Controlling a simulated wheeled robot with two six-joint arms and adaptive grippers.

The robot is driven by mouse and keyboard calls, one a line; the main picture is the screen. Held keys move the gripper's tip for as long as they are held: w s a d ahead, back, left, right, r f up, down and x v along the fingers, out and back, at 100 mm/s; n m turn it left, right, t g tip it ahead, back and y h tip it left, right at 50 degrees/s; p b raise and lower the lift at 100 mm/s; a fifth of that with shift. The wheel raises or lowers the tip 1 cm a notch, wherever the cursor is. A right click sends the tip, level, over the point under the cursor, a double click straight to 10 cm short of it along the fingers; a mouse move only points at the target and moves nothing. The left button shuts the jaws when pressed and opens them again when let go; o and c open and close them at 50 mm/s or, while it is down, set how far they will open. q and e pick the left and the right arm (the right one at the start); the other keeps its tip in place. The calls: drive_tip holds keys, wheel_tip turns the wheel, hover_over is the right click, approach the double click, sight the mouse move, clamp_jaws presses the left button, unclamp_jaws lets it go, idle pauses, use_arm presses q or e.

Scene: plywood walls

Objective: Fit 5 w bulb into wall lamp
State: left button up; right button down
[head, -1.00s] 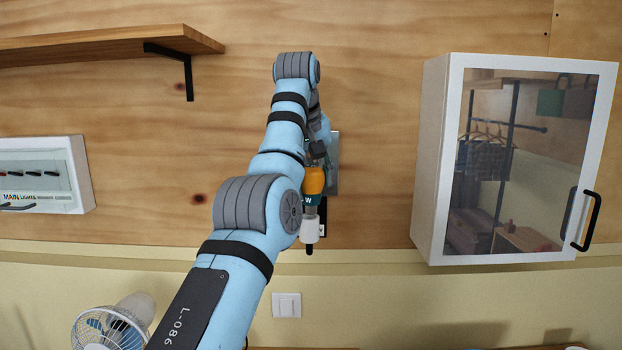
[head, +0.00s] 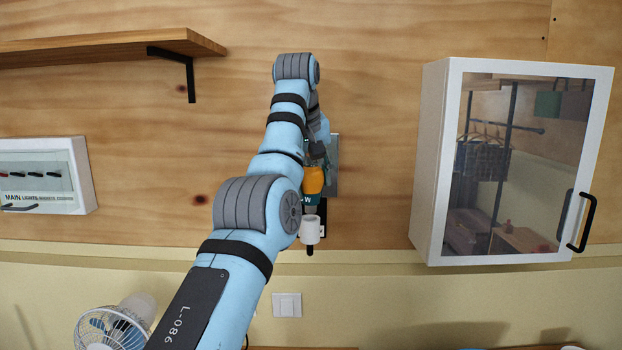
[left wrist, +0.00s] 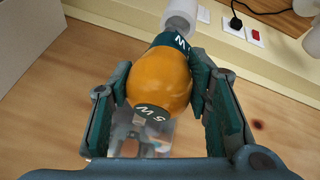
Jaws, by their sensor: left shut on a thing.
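The 5 W bulb is orange with a dark teal collar and label; it shows in the head view (head: 313,181) and the left wrist view (left wrist: 160,82). My left gripper (head: 316,160) is shut on the bulb's orange body, with one finger on each side in the left wrist view (left wrist: 160,90). The wall lamp's white socket (head: 310,230) is just below the bulb, and it also shows beyond the collar in the left wrist view (left wrist: 181,14). The bulb's base points at the socket; I cannot tell whether it has entered. My right gripper is not in view.
A white glass-door cabinet (head: 432,165) hangs at the right. A shelf (head: 110,46) is at the upper left, above a main lights panel (head: 84,172). A fan (head: 112,325) and a wall switch (head: 287,305) are lower down. Bare wall separates lamp and cabinet.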

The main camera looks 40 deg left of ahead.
sight(310, 192)
use_arm(q)
drive_tip(key=shift+s+b, duration=0.1)
drive_tip(key=shift+b, duration=0.2)
idle(0.4)
drive_tip(key=shift+f, duration=0.2)
drive_tip(key=shift+f+b, duration=0.35)
drive_tip(key=shift+b, duration=0.15)
drive_tip(key=shift+f+b, duration=1.15)
drive_tip(key=o, duration=1.2)
drive_tip(key=shift+o, duration=0.2)
